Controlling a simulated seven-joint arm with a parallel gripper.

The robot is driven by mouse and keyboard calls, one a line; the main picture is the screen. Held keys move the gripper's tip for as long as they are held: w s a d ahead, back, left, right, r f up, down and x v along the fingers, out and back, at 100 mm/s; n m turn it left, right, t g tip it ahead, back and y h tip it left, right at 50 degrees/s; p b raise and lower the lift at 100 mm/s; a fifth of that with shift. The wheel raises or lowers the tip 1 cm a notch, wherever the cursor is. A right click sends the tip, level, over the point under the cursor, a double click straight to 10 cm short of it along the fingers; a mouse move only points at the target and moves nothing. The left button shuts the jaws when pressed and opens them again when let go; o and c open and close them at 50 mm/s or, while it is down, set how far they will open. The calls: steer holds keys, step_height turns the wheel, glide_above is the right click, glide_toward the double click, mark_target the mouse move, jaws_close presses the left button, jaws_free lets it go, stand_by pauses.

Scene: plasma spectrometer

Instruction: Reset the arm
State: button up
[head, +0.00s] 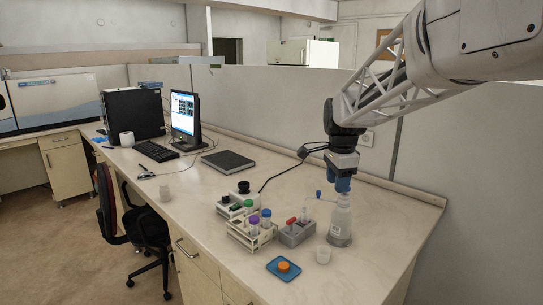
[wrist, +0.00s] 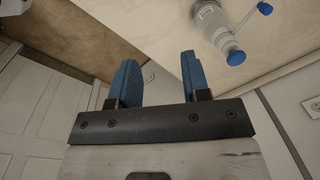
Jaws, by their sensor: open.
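My gripper (head: 343,184) has blue fingers and points down over the right part of the bench in the head view. In the wrist view my gripper (wrist: 159,80) has its two blue fingers apart with nothing between them. A clear bottle (head: 340,222) with a label stands upright on the bench, below my gripper in the head view; the fingers overlap its top there. In the wrist view the bottle (wrist: 212,22) is apart from the fingers, at upper right. It has a blue cap (wrist: 236,57) and a blue-tipped side spout (wrist: 265,8).
A black notebook (head: 228,161) and a monitor (head: 185,115) are farther back. A partition stands behind the bench.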

steer(key=s+f+n, duration=0.2)
steer(key=s+n, duration=0.3)
steer(key=s, duration=0.7)
steer(key=s+f+n+t, duration=0.1)
steer(key=s+f+n, duration=0.2)
steer(key=s, duration=0.9)
steer(key=s+f+n, duration=0.2)
steer(key=s+n, duration=0.5)
steer(key=s, duration=0.5)
steer(key=shift+s+d+f+t, duration=0.25)
steer(key=shift+s+d+t, duration=0.05)
